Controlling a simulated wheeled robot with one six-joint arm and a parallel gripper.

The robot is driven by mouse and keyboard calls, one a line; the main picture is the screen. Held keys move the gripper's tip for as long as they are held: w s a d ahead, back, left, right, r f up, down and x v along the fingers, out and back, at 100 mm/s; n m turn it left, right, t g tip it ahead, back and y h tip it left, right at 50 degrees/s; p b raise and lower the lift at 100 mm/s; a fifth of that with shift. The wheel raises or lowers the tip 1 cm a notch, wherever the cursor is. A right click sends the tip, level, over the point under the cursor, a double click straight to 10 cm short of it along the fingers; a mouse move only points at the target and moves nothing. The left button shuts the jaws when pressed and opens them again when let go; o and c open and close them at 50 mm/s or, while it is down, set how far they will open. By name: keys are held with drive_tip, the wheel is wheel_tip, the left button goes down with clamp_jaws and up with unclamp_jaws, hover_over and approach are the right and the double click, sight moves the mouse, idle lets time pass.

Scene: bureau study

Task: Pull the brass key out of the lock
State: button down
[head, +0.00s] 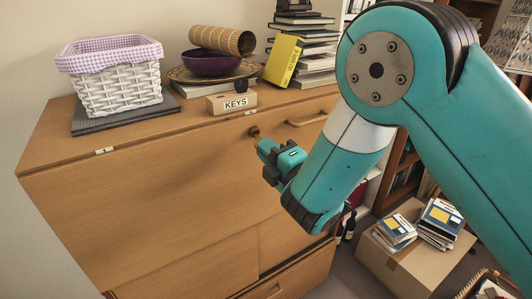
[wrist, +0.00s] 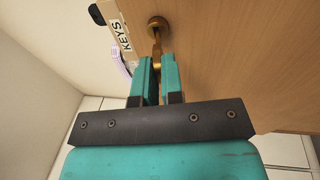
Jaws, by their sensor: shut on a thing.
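The brass key (wrist: 157,48) shows in the wrist view as a narrow shaft running from the round brass lock (wrist: 157,23) back between my fingertips. The lock sits in the wooden front of the bureau (head: 150,200). In the head view the lock (head: 254,130) is a small brass spot near the top of the front, just beyond my fingertips. My gripper (head: 262,144) is shut on the key, and it also shows in the wrist view (wrist: 157,66). The fingers hide the key's near end. I cannot tell how deep the key sits in the lock.
A wooden box labelled KEYS (head: 231,102) stands on the bureau top above the lock. A white basket (head: 118,88), a purple bowl (head: 210,63) and stacked books (head: 318,60) are also up there. A cardboard box (head: 405,265) with books stands on the floor at right.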

drive_tip(key=shift+s+d+f+b, duration=0.15)
drive_tip(key=shift+s+d+b, duration=0.15)
drive_tip(key=shift+s+b, duration=0.5)
drive_tip(key=shift+s+d+f+b, duration=0.1)
drive_tip(key=shift+s+d+b, duration=0.25)
drive_tip(key=shift+b, duration=0.9)
drive_tip(key=shift+s+d+f+b, duration=0.2)
drive_tip(key=shift+s+b, duration=0.45)
drive_tip(key=shift+b, duration=0.35)
